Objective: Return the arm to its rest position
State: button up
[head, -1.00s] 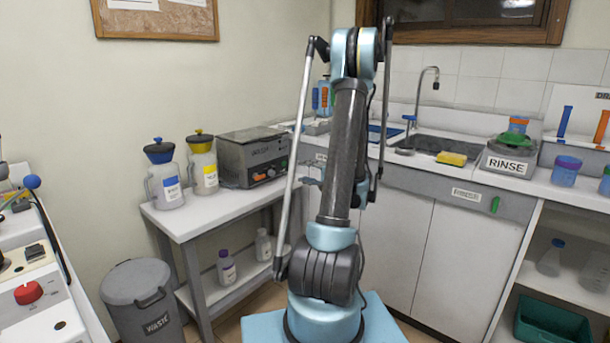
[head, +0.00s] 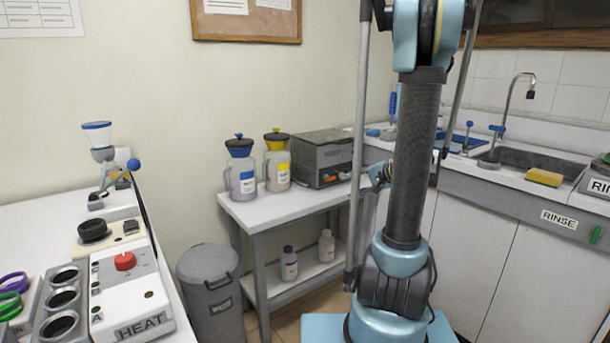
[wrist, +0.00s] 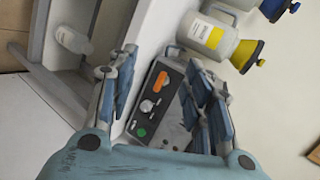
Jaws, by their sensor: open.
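My arm stands upright in the middle right of the head view. Its folded links hide part of the counter and sink cabinet. My gripper (wrist: 163,95) shows in the wrist view with its two blue-grey fingers spread apart and nothing between them. Beyond the fingers is the front panel of a grey machine (wrist: 185,110), with orange, grey and green controls. In the head view the same machine (head: 322,155) sits at the right end of a small white table. In the head view the fingers are mostly hidden behind my arm.
A jug with a blue lid (head: 240,168) and one with a yellow lid (head: 277,162) stand on the white table (head: 275,207). A grey waste bin (head: 210,290) is on the floor. The HEAT unit (head: 130,305) is at left. A sink (head: 530,160) is at right.

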jog(key=s+f+n+g+h, duration=0.3)
jog(key=s+h, duration=0.1)
jog(key=s, duration=1.1)
jog(key=s+f+n+g+h, duration=0.3)
jog(key=s+n+h, duration=0.1)
jog(key=s, duration=1.1)
jog(key=shift+s+d+f+n+h, duration=0.3)
jog(key=shift+s+d+f+h, duration=0.1)
jog(key=shift+h, duration=0.1)
jog(key=shift+w, duration=0.1)
jog(key=shift+w+f, duration=0.15)
jog(key=shift+w, duration=0.2)
